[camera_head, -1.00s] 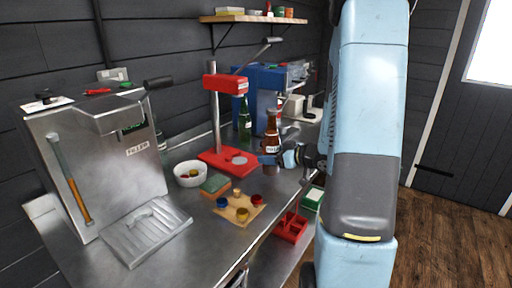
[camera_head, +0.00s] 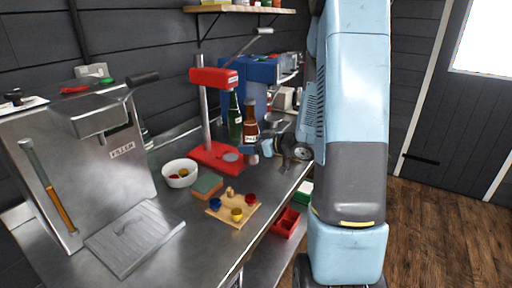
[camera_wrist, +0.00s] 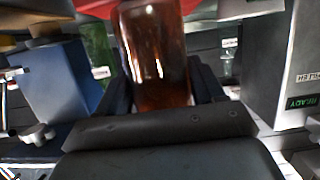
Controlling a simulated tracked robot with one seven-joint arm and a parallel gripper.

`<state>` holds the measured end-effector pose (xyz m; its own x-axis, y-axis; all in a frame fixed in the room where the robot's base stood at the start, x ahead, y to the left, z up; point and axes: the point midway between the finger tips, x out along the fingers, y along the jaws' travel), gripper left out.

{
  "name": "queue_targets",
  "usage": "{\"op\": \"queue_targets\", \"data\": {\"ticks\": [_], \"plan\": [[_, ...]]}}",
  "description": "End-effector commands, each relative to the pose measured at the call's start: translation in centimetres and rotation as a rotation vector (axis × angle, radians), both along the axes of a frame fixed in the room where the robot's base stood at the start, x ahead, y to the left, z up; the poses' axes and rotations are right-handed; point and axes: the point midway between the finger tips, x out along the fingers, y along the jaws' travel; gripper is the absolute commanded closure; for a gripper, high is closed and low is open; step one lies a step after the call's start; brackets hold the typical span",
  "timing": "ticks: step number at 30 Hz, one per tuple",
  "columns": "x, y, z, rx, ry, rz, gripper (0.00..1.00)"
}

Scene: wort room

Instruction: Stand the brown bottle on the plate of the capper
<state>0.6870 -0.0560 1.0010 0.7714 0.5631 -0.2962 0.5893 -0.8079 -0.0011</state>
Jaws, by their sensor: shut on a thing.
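The brown bottle (camera_head: 251,124) is upright in my gripper (camera_head: 257,150), just right of the red capper (camera_head: 213,78). My gripper is shut on its lower part, which hides the bottle's bottom. In the wrist view the brown glass (camera_wrist: 155,60) fills the space between my two dark fingers (camera_wrist: 160,92). The capper's round grey plate (camera_head: 232,156) is on its red base (camera_head: 208,152), to the left of and below the bottle in the picture. The plate looks empty. Whether the bottle overhangs the plate's edge I cannot tell.
A green bottle (camera_head: 234,118) stands close behind the brown one. A white bowl (camera_head: 180,174), a sponge (camera_head: 207,186) and a wooden board with coloured caps (camera_head: 232,206) lie in front of the capper. The steel filler (camera_head: 85,165) stands left; a blue machine (camera_head: 256,82) is behind.

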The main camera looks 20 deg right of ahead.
Motion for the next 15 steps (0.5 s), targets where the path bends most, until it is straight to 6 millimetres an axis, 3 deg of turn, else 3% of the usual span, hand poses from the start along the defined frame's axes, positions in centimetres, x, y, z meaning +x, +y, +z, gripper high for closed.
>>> {"op": "queue_targets", "data": {"ticks": [15], "plan": [[3.2, 2.4, -0.2, 0.001, -0.002, 0.001, 0.62]]}}
